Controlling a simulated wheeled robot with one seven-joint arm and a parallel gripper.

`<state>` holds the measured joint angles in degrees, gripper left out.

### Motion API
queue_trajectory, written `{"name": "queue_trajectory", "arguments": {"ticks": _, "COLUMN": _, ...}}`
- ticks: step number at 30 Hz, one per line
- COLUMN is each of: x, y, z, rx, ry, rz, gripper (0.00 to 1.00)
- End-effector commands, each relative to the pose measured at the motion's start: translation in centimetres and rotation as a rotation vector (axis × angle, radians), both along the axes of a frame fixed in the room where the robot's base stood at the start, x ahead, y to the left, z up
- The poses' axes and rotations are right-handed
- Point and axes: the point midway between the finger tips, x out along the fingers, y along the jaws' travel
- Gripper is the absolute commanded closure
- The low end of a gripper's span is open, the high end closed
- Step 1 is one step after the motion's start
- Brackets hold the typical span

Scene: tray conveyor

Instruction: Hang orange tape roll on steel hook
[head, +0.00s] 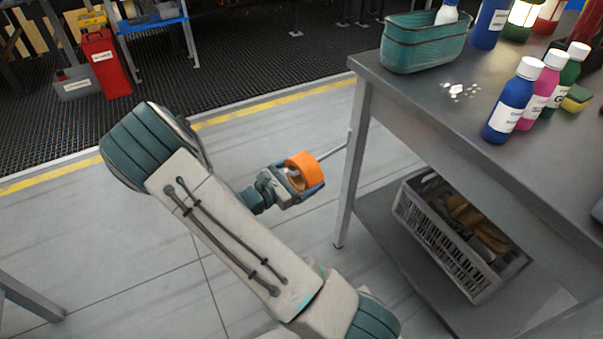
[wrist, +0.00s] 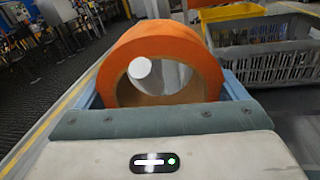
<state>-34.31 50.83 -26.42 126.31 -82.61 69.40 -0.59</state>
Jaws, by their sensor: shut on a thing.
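The orange tape roll (head: 301,167) is held in my gripper (head: 303,180), beside the grey table's leg. In the wrist view the roll (wrist: 165,45) stands upright between the two blue fingers (wrist: 163,91), its hole facing the camera. The steel hook (head: 333,151) is a thin rod reaching left from the table leg, its visible part ending at the roll's right rim. In the wrist view a pale round end and grey shaft, which look like the hook (wrist: 141,68), show within the hole. I cannot tell whether the tip is inside the roll or just behind it.
The grey table (head: 480,130) at the right carries a teal basket (head: 425,48), several bottles and a sponge (head: 577,98). A grey crate (head: 445,240) sits on its lower shelf. The floor left of the table leg (head: 348,190) is clear.

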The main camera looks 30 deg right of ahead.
Motion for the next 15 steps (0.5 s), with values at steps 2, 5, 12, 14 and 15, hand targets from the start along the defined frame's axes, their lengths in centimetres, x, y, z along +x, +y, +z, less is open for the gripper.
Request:
{"name": "queue_trajectory", "arguments": {"ticks": 2, "x": 0.0, "y": 0.0, "z": 0.0, "rx": -0.001, "ry": 0.0, "rz": -0.001, "gripper": 0.0}}
{"name": "queue_trajectory", "arguments": {"ticks": 5, "x": 0.0, "y": 0.0, "z": 0.0, "rx": -0.001, "ry": 0.0, "rz": -0.001, "gripper": 0.0}}
{"name": "queue_trajectory", "arguments": {"ticks": 12, "x": -0.2, "y": 1.0, "z": 0.1, "rx": 0.002, "ry": 0.0, "rz": 0.002, "gripper": 0.0}}
{"name": "queue_trajectory", "arguments": {"ticks": 14, "x": -0.3, "y": 1.9, "z": 0.2, "rx": 0.001, "ry": 0.0, "rz": 0.003, "gripper": 0.0}}
{"name": "queue_trajectory", "arguments": {"ticks": 15, "x": -0.5, "y": 2.6, "z": 0.3, "rx": 0.001, "ry": 0.0, "rz": 0.003, "gripper": 0.0}}
